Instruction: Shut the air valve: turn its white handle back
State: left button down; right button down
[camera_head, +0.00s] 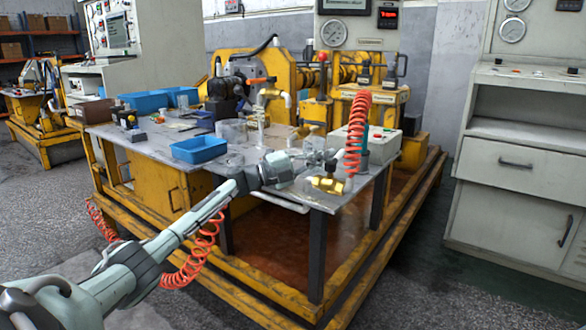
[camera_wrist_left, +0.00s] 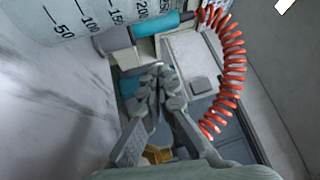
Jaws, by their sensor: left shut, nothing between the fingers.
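My left gripper (camera_head: 328,157) reaches over the front right corner of the metal table, beside the red coiled hose. In the left wrist view its fingertips (camera_wrist_left: 160,84) are together with nothing held. A brass fitting (camera_head: 328,185), perhaps the air valve, lies just below the gripper in the head view. A small yellow patch (camera_wrist_left: 158,155) shows between the finger bases in the wrist view; I cannot tell whether it is the same part. I cannot make out the white handle for certain in either view. My right gripper is not in view.
The red coiled hose (camera_head: 355,125) hangs close to the gripper and curves at right in the wrist view (camera_wrist_left: 230,70). A teal tool (camera_wrist_left: 155,25) and a graduated clear vessel (camera_wrist_left: 95,18) are nearby. A blue bin (camera_head: 199,149) and a grey control box (camera_head: 378,143) stand on the table (camera_head: 285,196).

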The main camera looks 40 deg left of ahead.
pick_arm(q)
jog(key=shift+w+d, duration=0.2)
jog(key=shift+d, duration=0.1)
dwell(0.4)
notch_tip(320, 180, up, 10)
dwell(0.6)
dwell(0.3)
